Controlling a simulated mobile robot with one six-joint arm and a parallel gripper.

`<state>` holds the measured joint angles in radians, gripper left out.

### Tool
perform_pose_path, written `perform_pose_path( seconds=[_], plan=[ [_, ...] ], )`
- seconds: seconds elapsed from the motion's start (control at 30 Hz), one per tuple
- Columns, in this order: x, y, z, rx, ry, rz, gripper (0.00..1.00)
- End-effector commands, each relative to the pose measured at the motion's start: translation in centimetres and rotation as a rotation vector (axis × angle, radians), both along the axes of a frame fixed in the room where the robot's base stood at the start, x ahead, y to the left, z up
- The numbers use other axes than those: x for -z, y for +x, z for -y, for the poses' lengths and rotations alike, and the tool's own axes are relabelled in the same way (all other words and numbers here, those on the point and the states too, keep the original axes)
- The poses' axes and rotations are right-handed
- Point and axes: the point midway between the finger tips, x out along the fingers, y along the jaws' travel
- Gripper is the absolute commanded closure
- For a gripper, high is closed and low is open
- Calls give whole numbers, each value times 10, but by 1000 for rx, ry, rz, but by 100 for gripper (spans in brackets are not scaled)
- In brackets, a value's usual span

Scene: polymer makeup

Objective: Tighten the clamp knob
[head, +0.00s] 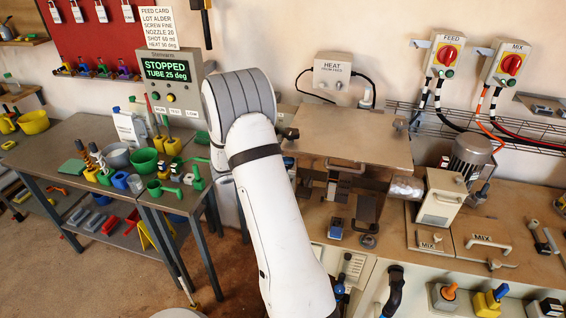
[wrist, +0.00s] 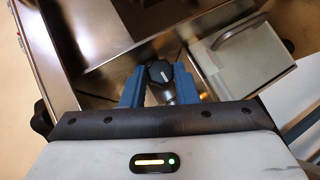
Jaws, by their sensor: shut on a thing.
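The clamp knob (wrist: 159,72) shows in the wrist view as a small black knob with a white line across its face. My gripper (wrist: 160,80) has its two blue fingers on either side of the knob and is shut on it. A short grey metal shaft shows between the fingers just below the knob. In the head view my white arm reaches toward the bench and hides my gripper and the knob.
A flat metal plate (head: 352,136) covers the machine to the right of my arm. A beige box with a handle (head: 441,199) stands farther right. The left table (head: 70,135) is crowded with cups and tools. A control box reading STOPPED (head: 172,88) stands behind my arm.

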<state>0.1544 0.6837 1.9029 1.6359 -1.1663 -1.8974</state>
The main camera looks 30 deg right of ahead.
Motion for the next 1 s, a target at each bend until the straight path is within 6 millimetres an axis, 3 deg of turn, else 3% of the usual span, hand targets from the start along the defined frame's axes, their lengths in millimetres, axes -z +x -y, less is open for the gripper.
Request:
perform_pose_path(
  seconds=[0.37, 0.4, 0.63, 1.0],
  plan=[
    [1, 0, 0, 0, 6, 3, 96],
    [1, 0, 0, 0, 6, 3, 73],
    [1, 0, 0, 0, 5, 3, 54],
    [-2, 1, -8, -2, 4, 6, 52]
  ],
)
